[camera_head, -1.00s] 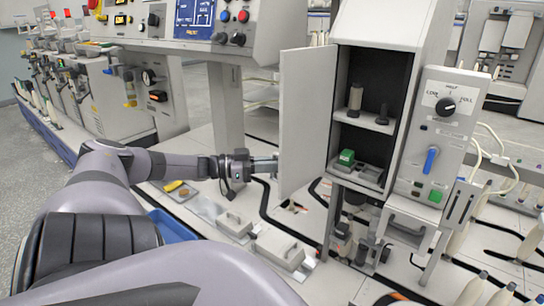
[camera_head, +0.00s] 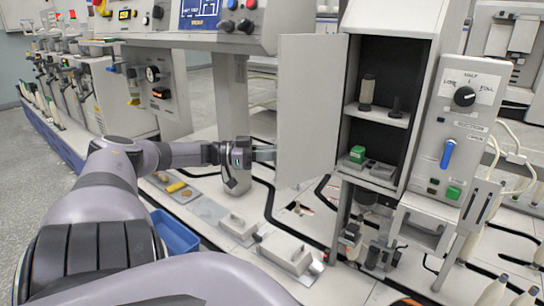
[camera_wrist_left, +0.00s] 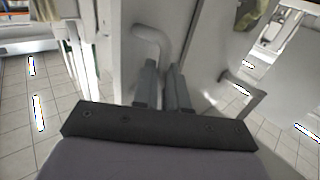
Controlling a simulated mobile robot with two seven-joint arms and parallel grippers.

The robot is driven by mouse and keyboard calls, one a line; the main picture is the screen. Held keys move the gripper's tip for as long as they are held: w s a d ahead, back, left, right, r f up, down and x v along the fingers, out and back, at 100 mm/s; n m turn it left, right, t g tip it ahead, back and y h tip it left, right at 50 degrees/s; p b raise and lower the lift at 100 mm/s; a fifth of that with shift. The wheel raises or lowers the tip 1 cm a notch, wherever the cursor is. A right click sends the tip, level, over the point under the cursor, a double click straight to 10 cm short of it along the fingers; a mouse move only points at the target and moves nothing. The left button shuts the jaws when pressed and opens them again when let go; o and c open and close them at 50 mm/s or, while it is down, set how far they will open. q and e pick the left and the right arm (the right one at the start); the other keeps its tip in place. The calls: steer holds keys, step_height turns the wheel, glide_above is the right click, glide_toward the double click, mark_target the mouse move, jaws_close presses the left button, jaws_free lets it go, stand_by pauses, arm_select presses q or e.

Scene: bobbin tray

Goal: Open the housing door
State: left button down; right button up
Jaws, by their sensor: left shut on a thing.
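The housing door (camera_head: 308,105) is a pale grey panel hinged on the left side of the housing (camera_head: 387,17). It stands wide open, swung out to the left, and the shelves inside show. My left gripper (camera_head: 265,153) is at the left side of the door. In the left wrist view, the gripper (camera_wrist_left: 164,82) is shut at the curved pale door handle (camera_wrist_left: 152,36); the exact contact is hard to see. My right gripper is not in view.
Inside the housing are a bobbin (camera_head: 367,89) on the upper shelf and a green block (camera_head: 357,154) below. A control panel (camera_head: 461,125) with a dial and blue lever is at the right.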

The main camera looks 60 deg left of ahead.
arm_select(q)
steer(key=shift+w+a+r, duration=0.1)
steer(key=shift+r, duration=0.2)
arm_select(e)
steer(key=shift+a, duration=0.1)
arm_select(q)
steer(key=c, duration=1.3)
jaws_free()
steer(key=shift+w, duration=0.1)
steer(key=shift+o, duration=0.7)
steer(key=shift+w+f, duration=0.1)
steer(key=shift+f, duration=0.15)
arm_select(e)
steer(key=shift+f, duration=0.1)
arm_select(q)
steer(key=p+v, duration=0.3)
steer(key=v, duration=0.4)
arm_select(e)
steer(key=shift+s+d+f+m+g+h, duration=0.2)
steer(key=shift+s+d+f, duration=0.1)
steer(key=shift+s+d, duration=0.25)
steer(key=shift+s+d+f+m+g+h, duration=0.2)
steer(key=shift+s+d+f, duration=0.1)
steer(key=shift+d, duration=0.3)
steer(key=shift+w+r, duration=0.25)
